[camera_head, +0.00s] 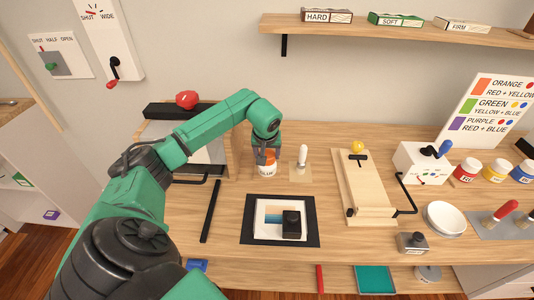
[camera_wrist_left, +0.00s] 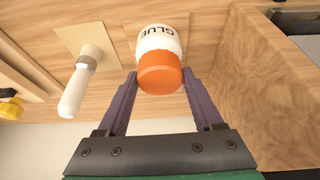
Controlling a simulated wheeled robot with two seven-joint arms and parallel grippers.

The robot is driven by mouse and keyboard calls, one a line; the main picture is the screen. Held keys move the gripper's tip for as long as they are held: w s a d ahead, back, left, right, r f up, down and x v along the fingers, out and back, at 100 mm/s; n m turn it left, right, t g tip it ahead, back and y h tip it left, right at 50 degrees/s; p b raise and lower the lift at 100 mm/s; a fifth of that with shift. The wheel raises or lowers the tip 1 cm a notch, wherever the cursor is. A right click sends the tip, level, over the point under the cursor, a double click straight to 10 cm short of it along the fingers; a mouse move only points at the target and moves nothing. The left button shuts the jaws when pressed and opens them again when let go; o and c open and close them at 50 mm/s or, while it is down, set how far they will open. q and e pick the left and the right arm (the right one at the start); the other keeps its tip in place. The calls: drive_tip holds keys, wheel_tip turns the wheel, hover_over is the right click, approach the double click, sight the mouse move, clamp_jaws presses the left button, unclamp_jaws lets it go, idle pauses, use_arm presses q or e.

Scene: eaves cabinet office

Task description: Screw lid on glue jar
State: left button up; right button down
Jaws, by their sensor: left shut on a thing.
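The glue jar (camera_head: 266,173) stands on the wooden desk, white with a GLUE label. In the left wrist view the white jar body (camera_wrist_left: 162,41) has its orange lid (camera_wrist_left: 160,74) on its mouth, with no gap visible between them. I cannot tell how far the lid is threaded. My left gripper (camera_head: 266,156) reaches down over the jar from above. In the left wrist view the fingers of my left gripper (camera_wrist_left: 160,78) are shut on the orange lid, one on each side. My right gripper is in neither view.
A white-handled brush (camera_head: 302,157) stands on a small tan square right of the jar. A wooden panel is close on the jar's left. A black-framed mat (camera_head: 252,235) lies in front, and a wooden board with a lever (camera_head: 366,190) is farther right.

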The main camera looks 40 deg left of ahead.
use_arm(q)
drive_tip(key=shift+f, duration=0.15)
drive_tip(key=o, duration=1.4)
drive_tip(key=shift+c, duration=0.2)
drive_tip(key=b+v, duration=0.1)
drive_tip(key=v, duration=1.3)
drive_tip(key=shift+r, duration=0.25)
drive_tip(key=shift+s+d, duration=0.1)
